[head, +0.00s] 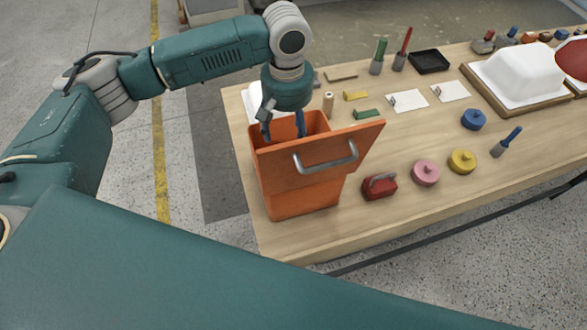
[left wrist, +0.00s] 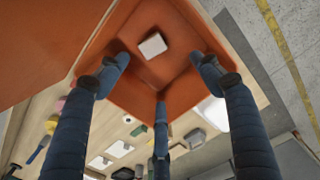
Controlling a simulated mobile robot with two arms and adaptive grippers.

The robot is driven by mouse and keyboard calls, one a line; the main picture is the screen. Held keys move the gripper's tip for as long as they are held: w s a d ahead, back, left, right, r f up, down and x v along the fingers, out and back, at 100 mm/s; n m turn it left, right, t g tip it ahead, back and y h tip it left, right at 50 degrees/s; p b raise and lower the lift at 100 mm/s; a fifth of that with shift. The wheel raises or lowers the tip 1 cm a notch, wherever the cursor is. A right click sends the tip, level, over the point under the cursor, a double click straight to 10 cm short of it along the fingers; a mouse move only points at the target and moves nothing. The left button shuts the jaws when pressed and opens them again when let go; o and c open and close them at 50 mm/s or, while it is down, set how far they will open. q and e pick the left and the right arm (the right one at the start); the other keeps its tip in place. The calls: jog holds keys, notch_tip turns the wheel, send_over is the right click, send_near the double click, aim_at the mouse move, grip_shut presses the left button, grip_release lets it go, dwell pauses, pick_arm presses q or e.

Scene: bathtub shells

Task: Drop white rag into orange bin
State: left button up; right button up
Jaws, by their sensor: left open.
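The orange bin (head: 300,185) stands upright near the table's left end, its flap with a grey handle tilted out toward the front. A small white folded piece, which looks like the white rag (left wrist: 152,45), lies inside at the bin's bottom in the left wrist view. The bin hides it in the head view. My left gripper (head: 285,128) points down into the bin's mouth, with its fingers spread and nothing between them. In the left wrist view the open fingers (left wrist: 160,85) show against the bin's orange inner walls, apart from the white piece. My right gripper is not in view.
A red block with a handle (head: 379,187), pink (head: 426,173) and yellow (head: 462,161) knobs stand right of the bin. White sheets (head: 408,100) and a white shell (head: 518,75) lie farther back. A white object (head: 253,101) sits behind the bin. The front table strip is clear.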

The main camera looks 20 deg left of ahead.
pick_arm(q)
notch_tip(320, 180, up, 12)
dwell(0.4)
dwell(0.4)
